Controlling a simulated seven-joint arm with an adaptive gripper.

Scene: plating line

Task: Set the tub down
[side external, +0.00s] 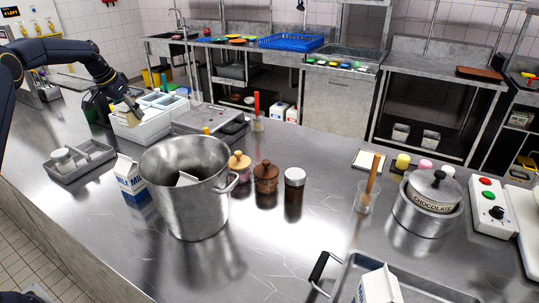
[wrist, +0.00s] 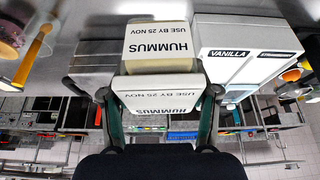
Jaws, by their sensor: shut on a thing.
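A white tub labelled HUMMUS, USE BY 25 NOV (wrist: 158,103) is between the fingers of my gripper (wrist: 160,92) in the wrist view. My gripper is shut on it. Another white-lidded tub with the same HUMMUS label (wrist: 160,38) is just beyond the held one; I cannot tell whether they touch. In the side view my gripper (side external: 131,108) is low at the far left of the counter, over a white container (side external: 143,130). The held tub is small and hard to make out there, and its underside is hidden.
Lidded white containers, one labelled VANILLA (wrist: 245,45), stand beside the tubs. A grey tray (side external: 96,163), a milk carton (side external: 127,177) and a large steel pot (side external: 190,205) stand nearer on the steel counter (side external: 280,245). Bare counter lies in front of the jars.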

